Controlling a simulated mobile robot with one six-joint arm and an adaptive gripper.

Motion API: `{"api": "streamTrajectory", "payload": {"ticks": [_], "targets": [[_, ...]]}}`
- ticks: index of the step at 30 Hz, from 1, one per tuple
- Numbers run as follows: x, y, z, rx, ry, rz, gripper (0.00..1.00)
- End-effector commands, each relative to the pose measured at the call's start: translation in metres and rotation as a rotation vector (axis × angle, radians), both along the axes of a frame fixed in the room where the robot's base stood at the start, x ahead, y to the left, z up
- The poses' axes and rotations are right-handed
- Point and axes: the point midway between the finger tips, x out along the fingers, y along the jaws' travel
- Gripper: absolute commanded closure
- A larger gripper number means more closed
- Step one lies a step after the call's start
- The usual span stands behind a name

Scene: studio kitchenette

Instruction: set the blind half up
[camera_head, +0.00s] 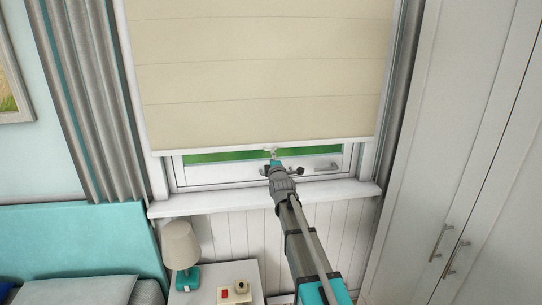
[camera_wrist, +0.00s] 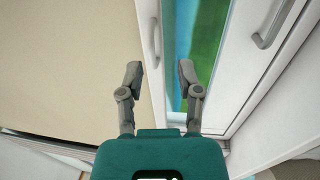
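The beige blind (camera_head: 258,75) hangs over most of the window in the head view, with a strip of glass showing below its white bottom rail (camera_head: 200,150). A small pull tab (camera_head: 270,150) hangs at the middle of the rail. My gripper (camera_head: 275,164) is just below the tab; its fingertips are too small there to tell contact. In the wrist view, my gripper (camera_wrist: 160,72) is open, with the blind (camera_wrist: 70,60) to the left. The white rail (camera_wrist: 152,85) runs up the picture behind the space between the fingers, and a small grey tab (camera_wrist: 156,40) shows beyond the fingertips.
A window handle (camera_head: 325,167) is right of my gripper; it also shows in the wrist view (camera_wrist: 274,24). The sill (camera_head: 225,198) runs below. Grey curtains (camera_head: 90,90) and a white wardrobe (camera_head: 455,150) flank the window.

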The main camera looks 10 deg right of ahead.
Motion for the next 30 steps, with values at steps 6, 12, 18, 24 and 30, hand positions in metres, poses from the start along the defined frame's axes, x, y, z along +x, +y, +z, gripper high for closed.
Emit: {"api": "streamTrajectory", "payload": {"ticks": [6,12,18,24,30], "targets": [[-0.034,0.0,-0.005,0.0,-0.001,0.0,0.55],[-0.058,0.0,-0.008,0.0,-0.001,0.0,0.55],[-0.071,0.0,-0.009,0.0,-0.001,0.0,0.55],[-0.074,0.0,-0.009,0.0,-0.001,0.0,0.55],[-0.074,0.0,-0.009,0.0,-0.001,0.0,0.55]]}}
